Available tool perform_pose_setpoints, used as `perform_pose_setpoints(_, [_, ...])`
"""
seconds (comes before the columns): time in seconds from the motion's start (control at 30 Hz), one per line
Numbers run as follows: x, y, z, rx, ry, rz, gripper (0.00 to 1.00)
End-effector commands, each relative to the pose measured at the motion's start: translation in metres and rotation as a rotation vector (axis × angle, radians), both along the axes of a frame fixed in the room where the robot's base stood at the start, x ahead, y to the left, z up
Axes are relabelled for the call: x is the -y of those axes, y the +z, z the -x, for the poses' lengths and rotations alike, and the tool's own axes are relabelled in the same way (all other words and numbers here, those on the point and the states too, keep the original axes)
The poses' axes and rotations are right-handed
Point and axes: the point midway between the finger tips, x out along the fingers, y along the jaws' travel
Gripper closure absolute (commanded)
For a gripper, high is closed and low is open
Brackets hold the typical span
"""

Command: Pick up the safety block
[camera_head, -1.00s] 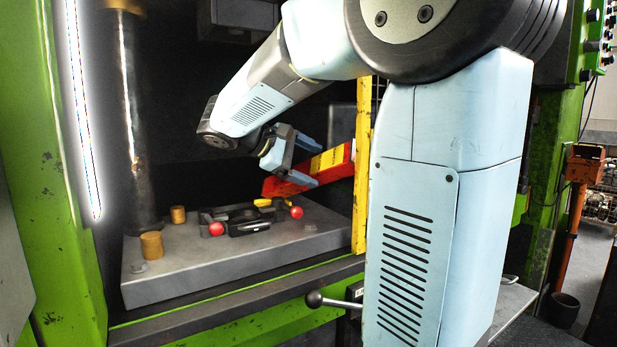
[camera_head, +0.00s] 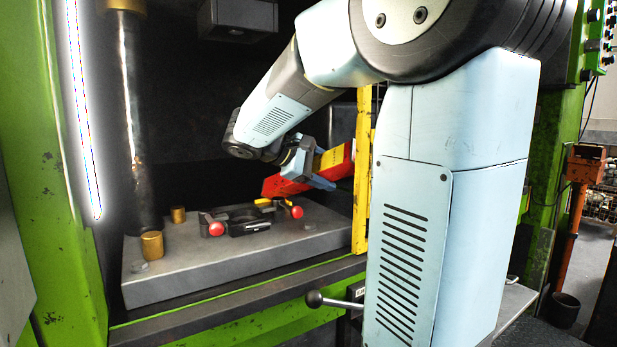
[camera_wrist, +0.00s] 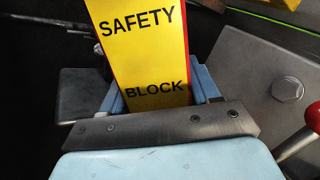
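The safety block (camera_head: 334,160) is a red bar with a yellow face, tilted up to the right at the back right of the press bed. In the wrist view its yellow label (camera_wrist: 143,45) reads SAFETY BLOCK. My gripper (camera_head: 322,166) is at the block's middle, one finger crossing its near side. In the wrist view my gripper (camera_wrist: 160,92) has its blue fingers on either side of the block, still spread. Contact with the block cannot be made out, and the block's lower end is hidden there behind the gripper body.
The grey bed plate (camera_head: 190,283) carries a dark tool with red knobs (camera_head: 216,229) and brass posts (camera_head: 152,245). A yellow upright (camera_head: 361,190) stands close right of the block. A dark column (camera_head: 138,130) is at left. A lever (camera_head: 314,299) projects in front.

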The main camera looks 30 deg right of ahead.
Motion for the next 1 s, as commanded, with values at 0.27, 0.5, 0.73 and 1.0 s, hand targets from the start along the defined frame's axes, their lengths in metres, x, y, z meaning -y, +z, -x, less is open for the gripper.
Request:
perform_pose_setpoints(0.27, [-0.0001,-0.0006,0.0003,-0.002,-0.001,-0.001,0.69])
perform_pose_setpoints(0.5, [-0.0001,-0.0011,0.0005,-0.002,-0.001,-0.001,0.92])
perform_pose_setpoints(0.73, [-0.0001,-0.0014,0.0006,-0.003,-0.001,-0.002,1.00])
perform_pose_setpoints(1.0, [-0.0004,-0.0002,0.0005,-0.001,-0.002,-0.001,1.00])
